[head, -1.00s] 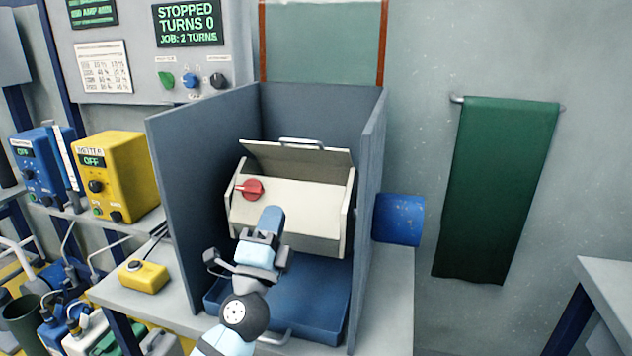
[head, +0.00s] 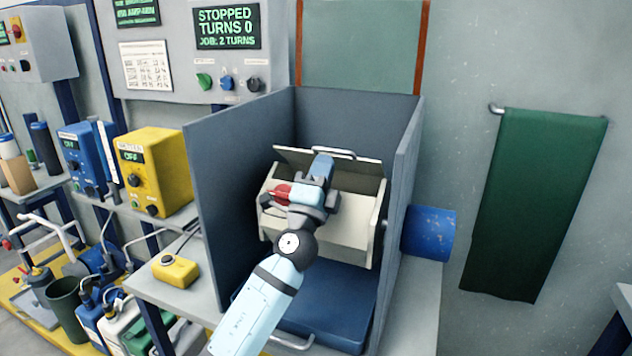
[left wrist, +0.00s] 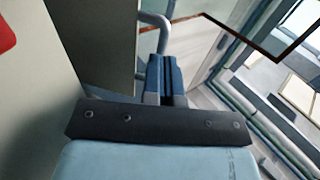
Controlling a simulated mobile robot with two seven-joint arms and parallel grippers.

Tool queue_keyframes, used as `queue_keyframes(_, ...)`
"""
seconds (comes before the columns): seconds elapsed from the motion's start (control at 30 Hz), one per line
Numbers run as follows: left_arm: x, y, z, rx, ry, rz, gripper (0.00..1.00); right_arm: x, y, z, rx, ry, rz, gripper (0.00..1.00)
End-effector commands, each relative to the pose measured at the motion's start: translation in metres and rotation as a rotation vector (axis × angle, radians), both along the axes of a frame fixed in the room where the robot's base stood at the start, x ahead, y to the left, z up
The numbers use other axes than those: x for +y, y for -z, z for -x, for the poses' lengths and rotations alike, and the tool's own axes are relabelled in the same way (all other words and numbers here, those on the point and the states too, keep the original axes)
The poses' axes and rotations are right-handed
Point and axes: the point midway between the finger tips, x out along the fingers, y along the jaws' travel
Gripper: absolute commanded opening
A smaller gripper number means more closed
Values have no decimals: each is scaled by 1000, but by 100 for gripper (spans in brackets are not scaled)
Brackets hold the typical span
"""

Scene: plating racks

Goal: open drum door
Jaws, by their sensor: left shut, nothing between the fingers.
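The cream drum (head: 347,232) sits inside a grey-blue open-front enclosure. Its door panel (head: 365,168) stands tilted up along the drum's top rear edge, with a grey bar handle (head: 334,153) on its upper edge. A red knob (head: 276,193) on the drum's front is partly hidden by my left gripper (head: 322,163). That gripper is shut and empty, in front of the door near the handle. In the left wrist view the closed blue fingertips (left wrist: 166,70) are close to the handle (left wrist: 157,22) and beside the door panel (left wrist: 100,40). Contact cannot be told.
Enclosure walls (head: 237,205) stand left and right of the drum. A blue tray (head: 335,300) lies below it. A yellow box (head: 176,270) sits on the bench at left. A blue cylinder (head: 430,233) projects at right, and a green cloth (head: 535,205) hangs beyond.

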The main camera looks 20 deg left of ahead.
Motion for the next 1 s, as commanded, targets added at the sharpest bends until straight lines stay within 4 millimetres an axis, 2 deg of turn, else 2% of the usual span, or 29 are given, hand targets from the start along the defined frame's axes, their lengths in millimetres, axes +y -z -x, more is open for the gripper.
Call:
queue_keyframes(0.13, 0, -5, -7, 0, 0, 0, 0, 0, -2, 0, -1, 0, 1, 36)
queue_keyframes(0.57, 0, -7, -8, 3, 1, 1, 0, 1, -4, 0, -1, -1, 0, 36)
queue_keyframes(1.0, -1, -29, -15, 101, 0, -3, 0, -5, -33, 5, 55, 11, 21, 36)
